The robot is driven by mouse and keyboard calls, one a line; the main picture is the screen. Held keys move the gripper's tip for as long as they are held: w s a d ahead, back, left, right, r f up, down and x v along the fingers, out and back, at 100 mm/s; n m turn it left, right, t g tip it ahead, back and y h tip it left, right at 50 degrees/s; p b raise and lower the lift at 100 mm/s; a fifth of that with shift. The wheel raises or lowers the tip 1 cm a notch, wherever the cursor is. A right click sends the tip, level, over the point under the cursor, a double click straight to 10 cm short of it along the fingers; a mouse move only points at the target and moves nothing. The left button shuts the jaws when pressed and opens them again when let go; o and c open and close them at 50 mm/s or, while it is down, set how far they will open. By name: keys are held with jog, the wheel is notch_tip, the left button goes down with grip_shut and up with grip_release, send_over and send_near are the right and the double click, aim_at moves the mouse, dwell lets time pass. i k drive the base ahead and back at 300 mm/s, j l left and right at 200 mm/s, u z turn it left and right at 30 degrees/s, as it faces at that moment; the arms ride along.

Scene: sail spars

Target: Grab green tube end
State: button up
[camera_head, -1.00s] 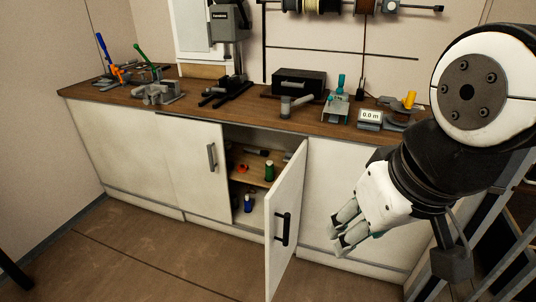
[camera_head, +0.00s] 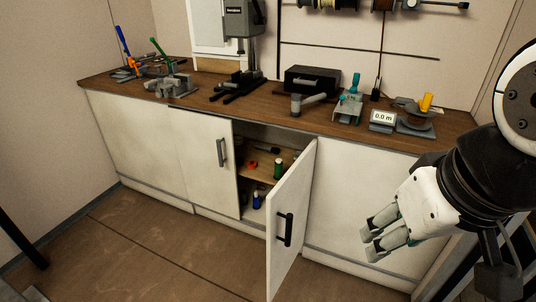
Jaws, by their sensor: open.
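A green cylinder (camera_head: 278,169) with a dark top stands upright on the wooden shelf inside the open cabinet. A thin green stick-like handle (camera_head: 158,46) leans up from the tools at the bench's far left end. I cannot tell which of these has the green tube end. My gripper (camera_head: 370,242) is at the right, in front of the closed cabinet front, fingers pointing down and left. It is open and seems empty, well apart from both green things.
The open cabinet door (camera_head: 291,225) stands out between my gripper and the cabinet opening. A blue bottle (camera_head: 256,200) and an orange item (camera_head: 252,164) are inside. The bench top (camera_head: 215,108) holds a drill press (camera_head: 243,22) and black box (camera_head: 312,79).

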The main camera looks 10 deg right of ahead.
aim_at(279, 169)
jog(key=i+l+u, duration=0.1)
jog(key=i+l, duration=0.2)
jog(key=i, duration=0.15)
jog(key=i+l+u, duration=0.1)
jog(key=i+l, duration=0.2)
jog(key=i, duration=0.1)
